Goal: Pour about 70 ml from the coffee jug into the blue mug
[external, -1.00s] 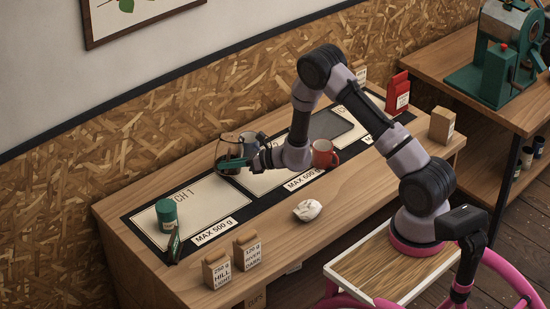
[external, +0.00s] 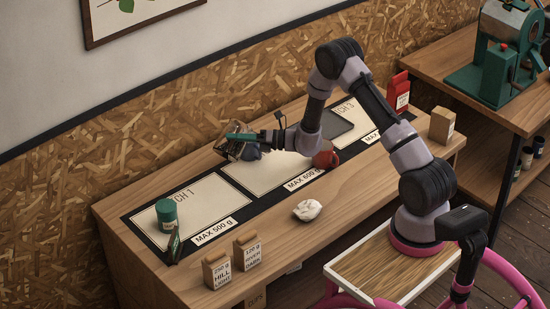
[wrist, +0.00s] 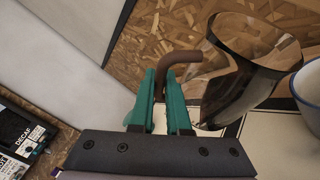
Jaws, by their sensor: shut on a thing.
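My gripper (external: 240,137), with green fingers, is shut on the brown handle of the glass coffee jug (wrist: 235,90); the fingers also show in the wrist view (wrist: 160,98). The jug is see-through with dark coffee in it. It looks tilted, and in the external view the jug (external: 229,150) is partly hidden by my gripper. The blue mug (external: 251,153) stands right beside the jug. In the wrist view the mug (wrist: 309,88) shows only partly at the right edge, pale inside with a dark blue rim. I cannot see coffee in the mug or a stream.
A red mug (external: 325,156) stands right of the blue mug, partly behind my arm. A white crumpled cloth (external: 307,210) lies in front. A green tin (external: 166,213) stands left. Two paper bags (external: 217,270) (external: 247,250) stand at the front edge. The wall is close behind.

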